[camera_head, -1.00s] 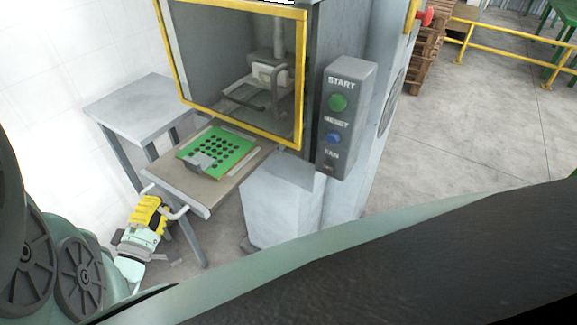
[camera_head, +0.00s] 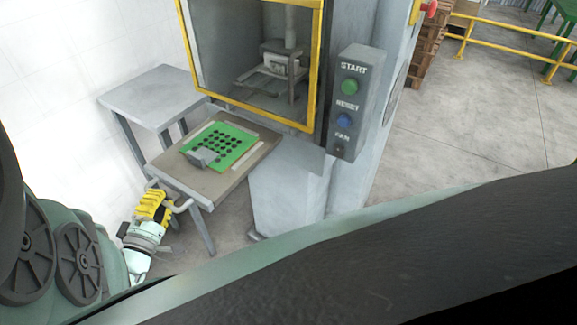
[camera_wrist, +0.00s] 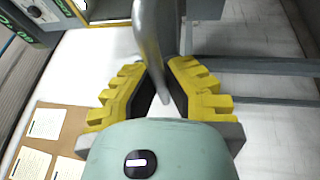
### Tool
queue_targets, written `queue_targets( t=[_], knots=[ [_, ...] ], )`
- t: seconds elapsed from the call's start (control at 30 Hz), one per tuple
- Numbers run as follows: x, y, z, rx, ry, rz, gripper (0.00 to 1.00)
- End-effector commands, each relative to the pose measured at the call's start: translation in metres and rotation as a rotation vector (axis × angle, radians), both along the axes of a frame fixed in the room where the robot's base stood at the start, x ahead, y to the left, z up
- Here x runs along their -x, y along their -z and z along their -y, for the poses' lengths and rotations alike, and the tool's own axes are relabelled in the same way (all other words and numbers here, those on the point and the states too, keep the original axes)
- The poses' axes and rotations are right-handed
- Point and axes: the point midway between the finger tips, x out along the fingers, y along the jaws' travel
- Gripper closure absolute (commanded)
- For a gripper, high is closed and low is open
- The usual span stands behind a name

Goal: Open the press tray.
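The press tray (camera_head: 252,158) is a brown-grey plate pulled out of the front of the press, holding a green perforated board (camera_head: 222,146) with a small grey block on it. The tray's pale bar handle (camera_head: 181,207) is at its front edge. My gripper (camera_head: 156,203), with yellow fingers, is at that handle. In the wrist view, the grey handle (camera_wrist: 149,35) passes between the yellow fingertips (camera_wrist: 158,68), which close in on it from both sides. The exact contact is partly hidden by the handle.
The press's yellow-framed window (camera_head: 270,113) stands above the tray. A control box (camera_head: 355,100) with green and blue buttons is to its right. A grey side table (camera_head: 158,95) stands left of the tray. Open floor (camera_head: 470,130) lies at right, with a yellow railing (camera_head: 515,50) behind.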

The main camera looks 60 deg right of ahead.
Motion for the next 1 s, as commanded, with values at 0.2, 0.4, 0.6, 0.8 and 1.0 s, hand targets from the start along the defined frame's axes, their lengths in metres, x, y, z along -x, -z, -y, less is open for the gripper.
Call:
queue_targets(
  t=[0.2, 0.4, 0.6, 0.8, 1.0],
  knots=[
    [-0.001, 0.0, -0.001, 0.001, -0.003, 0.001, 0.7],
    [-0.001, 0.0, -0.001, 0.001, -0.002, 0.001, 0.59],
    [0.0, 0.0, -0.002, 0.0, -0.002, 0.001, 0.59],
    [0.009, 0.005, -0.022, -0.004, -0.004, -0.002, 0.59],
    [0.02, 0.009, -0.05, -0.001, -0.01, 0.002, 0.59]
  ],
)
